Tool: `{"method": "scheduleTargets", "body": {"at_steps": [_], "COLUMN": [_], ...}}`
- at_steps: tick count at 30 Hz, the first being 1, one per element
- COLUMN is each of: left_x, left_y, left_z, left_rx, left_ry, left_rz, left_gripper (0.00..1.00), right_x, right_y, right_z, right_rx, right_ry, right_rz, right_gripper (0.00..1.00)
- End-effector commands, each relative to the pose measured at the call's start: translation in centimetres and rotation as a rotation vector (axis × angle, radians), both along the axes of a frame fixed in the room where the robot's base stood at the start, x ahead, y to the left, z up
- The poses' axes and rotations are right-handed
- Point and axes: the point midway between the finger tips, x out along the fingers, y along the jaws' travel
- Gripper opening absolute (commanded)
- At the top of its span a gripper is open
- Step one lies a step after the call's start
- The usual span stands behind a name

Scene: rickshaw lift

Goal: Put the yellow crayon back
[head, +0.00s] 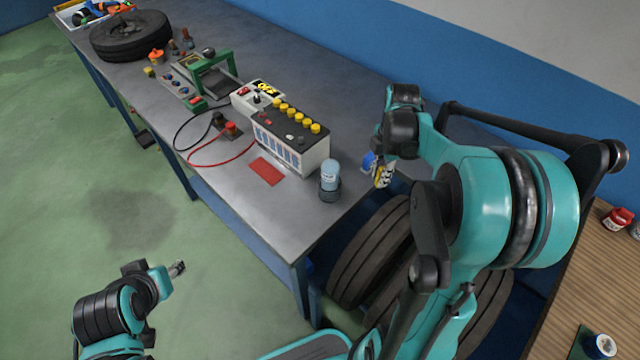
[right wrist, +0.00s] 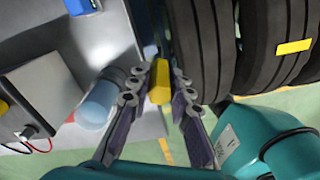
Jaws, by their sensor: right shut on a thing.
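My right gripper (head: 382,175) is shut on a yellow piece, seemingly the yellow crayon. In the right wrist view the yellow crayon (right wrist: 159,84) sits between the fingertips of the right gripper (right wrist: 160,95). In the head view it is mostly hidden by the fingers. The gripper hangs by the bench's right edge, right of a light-blue cylinder (head: 331,172) in a dark ring-like base. The cylinder also shows in the right wrist view (right wrist: 98,102). My left gripper (head: 177,268) is at lower left, over the floor, away from the bench; its finger gap is too small to read.
The grey bench (head: 318,222) holds a battery (head: 290,140) with yellow caps, a red card (head: 267,171), cables and a tire (head: 130,37). A blue item (head: 368,161) is by the right gripper. Tires (head: 370,250) stand below. A wooden table (head: 570,290) is at right.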

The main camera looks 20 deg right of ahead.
Motion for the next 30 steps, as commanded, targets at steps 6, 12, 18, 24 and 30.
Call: {"method": "scheduleTargets", "body": {"at_steps": [6,12,18,24,30], "left_x": [0.0,0.0,0.0,0.0,0.0], "left_y": [0.0,0.0,0.0,0.0,0.0], "left_z": [-1.3,-2.8,-3.5,-4.0,-5.3], "left_rx": [0.0,0.0,0.0,0.0,0.0], "left_ry": [0.0,0.0,0.0,0.0,0.0], "left_rz": [0.0,0.0,0.0,0.0,0.0], "left_gripper": [0.42,0.42,0.42,0.42,0.42], "right_x": [3.3,7.7,10.3,10.7,10.7], "right_y": [1.3,3.2,4.4,4.6,4.6], "right_z": [-2.3,-5.2,-6.8,-8.0,-10.9], "right_rx": [0.0,0.0,0.0,0.0,0.0], "right_ry": [0.0,0.0,0.0,0.0,0.0], "right_rz": [-0.004,-0.005,-0.007,-0.007,-0.007], "right_gripper": [0.0,0.0,0.0,0.0,0.0]}}
